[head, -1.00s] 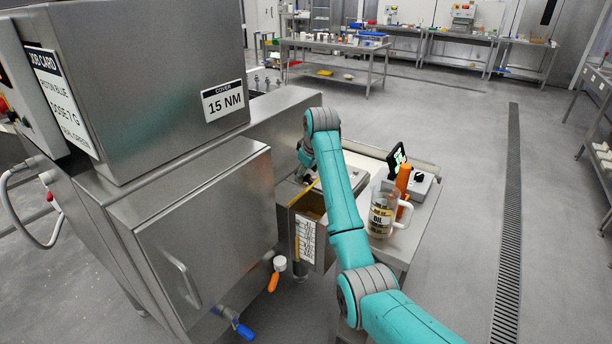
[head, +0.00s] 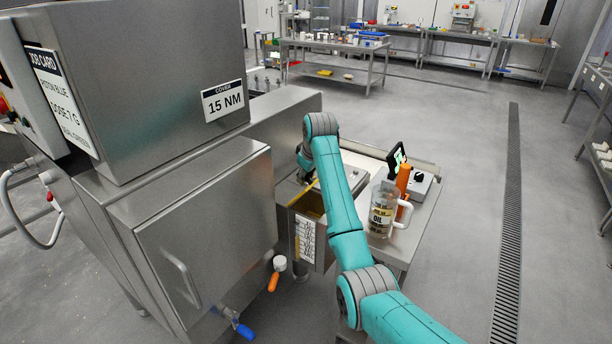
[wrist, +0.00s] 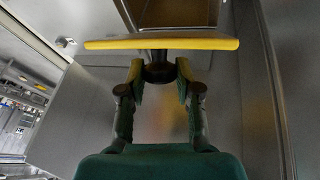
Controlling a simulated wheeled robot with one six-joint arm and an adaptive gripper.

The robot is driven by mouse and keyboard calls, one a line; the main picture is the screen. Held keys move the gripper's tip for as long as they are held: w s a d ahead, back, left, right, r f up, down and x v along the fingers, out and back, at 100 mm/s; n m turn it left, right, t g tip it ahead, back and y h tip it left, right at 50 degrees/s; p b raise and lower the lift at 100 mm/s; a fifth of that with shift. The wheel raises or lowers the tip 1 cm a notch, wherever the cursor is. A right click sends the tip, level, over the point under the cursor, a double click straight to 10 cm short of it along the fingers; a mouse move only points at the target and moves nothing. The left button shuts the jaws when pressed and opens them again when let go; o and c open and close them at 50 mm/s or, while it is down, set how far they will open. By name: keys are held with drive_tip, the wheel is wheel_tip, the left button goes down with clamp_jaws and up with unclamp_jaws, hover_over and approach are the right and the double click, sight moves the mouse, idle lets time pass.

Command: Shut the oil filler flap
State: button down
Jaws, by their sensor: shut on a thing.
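The oil filler flap shows its yellow edge (head: 304,193) in the head view, above the open-topped steel oil box (head: 307,244) beside the machine. In the wrist view the flap's yellow edge (wrist: 200,43) runs level across the upper middle, with the box opening beyond it. My gripper (wrist: 160,78) is shut on a dark knob (wrist: 158,66) just below that edge. The box mouth is uncovered in the head view, so the flap stands open.
The steel cabinet (head: 205,235) is close on the left. The floor at the right is open.

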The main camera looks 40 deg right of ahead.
drive_tip(key=shift+f, duration=0.1)
drive_tip(key=shift+s+d+f+m+t+y, duration=0.1)
drive_tip(key=shift+s+d+f+t+y, duration=0.15)
drive_tip(key=shift+s+t, duration=0.3)
drive_tip(key=shift+s+d+f+m+t+y, duration=0.1)
drive_tip(key=shift+s+d+f+t, duration=0.05)
drive_tip(key=shift+s+f+t, duration=0.35)
drive_tip(key=shift+s+d+f+m+t+y, duration=0.1)
drive_tip(key=shift+s+d+f+t+y, duration=0.1)
drive_tip(key=shift+s+t, duration=0.4)
drive_tip(key=shift+s+d+f+m+t+y, duration=0.2)
drive_tip(key=shift+s+f+t, duration=0.35)
drive_tip(key=shift+t, duration=0.4)
drive_tip(key=shift+s+d+f+m+t+y, duration=0.15)
drive_tip(key=shift+s+f+t, duration=0.3)
drive_tip(key=shift+f+t, duration=0.35)
drive_tip(key=shift+r, duration=0.1)
drive_tip(key=c, duration=0.8)
unclamp_jaws()
drive_tip(key=v, duration=1.2)
